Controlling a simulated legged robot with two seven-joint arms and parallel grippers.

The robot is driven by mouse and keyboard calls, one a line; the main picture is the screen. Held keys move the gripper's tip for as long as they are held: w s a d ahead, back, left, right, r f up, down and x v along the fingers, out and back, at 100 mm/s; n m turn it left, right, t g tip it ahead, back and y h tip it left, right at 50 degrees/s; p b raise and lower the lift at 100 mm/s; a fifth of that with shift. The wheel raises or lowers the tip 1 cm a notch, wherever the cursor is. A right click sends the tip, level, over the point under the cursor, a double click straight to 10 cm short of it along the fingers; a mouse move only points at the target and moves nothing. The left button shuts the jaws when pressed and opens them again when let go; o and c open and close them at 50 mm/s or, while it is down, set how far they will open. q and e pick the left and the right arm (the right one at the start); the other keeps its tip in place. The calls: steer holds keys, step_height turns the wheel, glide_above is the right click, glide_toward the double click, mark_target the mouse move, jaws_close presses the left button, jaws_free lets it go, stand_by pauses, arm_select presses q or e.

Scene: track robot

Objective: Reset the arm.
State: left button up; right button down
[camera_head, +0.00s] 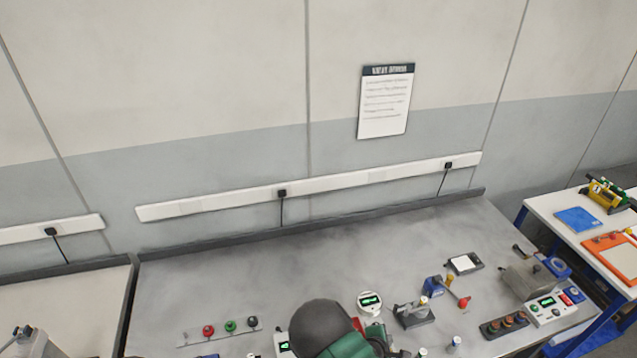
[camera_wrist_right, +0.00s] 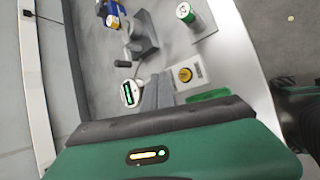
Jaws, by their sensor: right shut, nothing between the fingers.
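My right arm, dark grey and green, comes in at the bottom centre of the head view and covers part of the bench. Its gripper is hidden there behind the arm. In the right wrist view, the grey fingers of my right gripper (camera_wrist_right: 157,92) show beyond the dark and green housing. They are shut with nothing between them, over the grey workbench (camera_head: 240,285). A round white meter with a green display (camera_head: 370,301) is close to the arm; it also shows beside the fingers in the wrist view (camera_wrist_right: 130,93). My left gripper is not in view.
Red, green and black knobs (camera_head: 230,326) stand left of the arm. A dark stand (camera_head: 414,315), a blue tool (camera_head: 432,287) and a control box (camera_head: 550,308) are to the right. A white side table (camera_head: 560,208) is far right. The bench's back left is clear.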

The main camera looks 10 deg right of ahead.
steer(key=s+a+r+m+g+y+b, duration=0.2)
steer(key=s+a+r+m+y+b, duration=0.35)
steer(key=a+m+b, duration=0.45)
steer(key=s+r+m+b, duration=0.1)
steer(key=s+r+m, duration=0.1)
steer(key=s+m, duration=0.1)
steer(key=s+r+m+g+b, duration=0.1)
steer(key=s+r+m, duration=0.1)
steer(key=s, duration=0.4)
steer(key=shift+s+r+m+y, duration=0.2)
steer(key=shift+r+m+y, duration=0.2)
steer(key=shift+m+y, duration=0.1)
steer(key=shift+s+d, duration=0.1)
steer(key=shift+d, duration=0.1)
